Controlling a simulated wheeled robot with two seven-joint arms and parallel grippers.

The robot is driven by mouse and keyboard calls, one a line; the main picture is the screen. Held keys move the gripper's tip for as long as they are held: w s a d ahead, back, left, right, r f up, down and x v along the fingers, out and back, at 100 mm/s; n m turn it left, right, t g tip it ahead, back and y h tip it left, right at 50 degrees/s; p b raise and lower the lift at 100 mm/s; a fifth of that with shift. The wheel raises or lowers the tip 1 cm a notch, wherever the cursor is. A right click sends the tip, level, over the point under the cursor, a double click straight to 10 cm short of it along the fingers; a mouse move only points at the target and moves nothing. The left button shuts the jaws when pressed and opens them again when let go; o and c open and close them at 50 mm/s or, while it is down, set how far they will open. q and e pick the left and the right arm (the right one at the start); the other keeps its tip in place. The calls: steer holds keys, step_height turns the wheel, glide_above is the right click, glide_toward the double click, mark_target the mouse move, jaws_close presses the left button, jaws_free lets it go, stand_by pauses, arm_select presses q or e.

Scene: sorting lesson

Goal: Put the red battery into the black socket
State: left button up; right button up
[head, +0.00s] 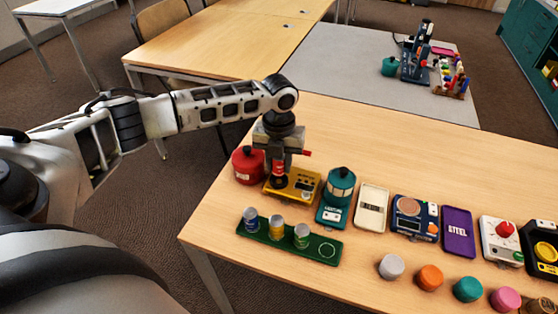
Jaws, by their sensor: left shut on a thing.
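My left gripper (280,158) points down over the yellow device (303,188) near the table's left end. It is shut on the red battery (278,170), which stands upright between the fingers, partly hidden by them. A dark ring at the battery's foot on the yellow device looks like the black socket (277,184). I cannot tell whether the battery is inside it or just above it. A green tray (315,255) in front holds a blue, a yellow and a green battery, with one empty round place at its right. My right gripper is not in view.
A red canister (245,167) stands close left of the yellow device, and a teal lantern-like device (338,188) close right. A cream tray (372,205), a blue scale (413,215) and a purple card (458,232) continue the row. Several coloured discs lie in front.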

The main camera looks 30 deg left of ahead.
mark_target(279, 170)
arm_select(q)
steer(key=shift+f+b, duration=0.35)
steer(key=shift+f, duration=0.35)
steer(key=shift+f+b, duration=0.5)
steer(key=shift+b, duration=0.05)
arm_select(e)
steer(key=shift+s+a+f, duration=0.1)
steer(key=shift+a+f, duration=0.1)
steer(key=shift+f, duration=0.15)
arm_select(q)
steer(key=shift+w+p, duration=0.1)
steer(key=shift+p, duration=0.3)
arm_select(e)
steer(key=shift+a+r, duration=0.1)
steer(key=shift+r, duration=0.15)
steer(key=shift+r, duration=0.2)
arm_select(q)
steer(key=shift+p, duration=0.4)
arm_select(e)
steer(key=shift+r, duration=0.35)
arm_select(q)
steer(key=shift+f, duration=0.4)
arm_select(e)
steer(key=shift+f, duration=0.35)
arm_select(q)
steer(key=shift+r, duration=0.1)
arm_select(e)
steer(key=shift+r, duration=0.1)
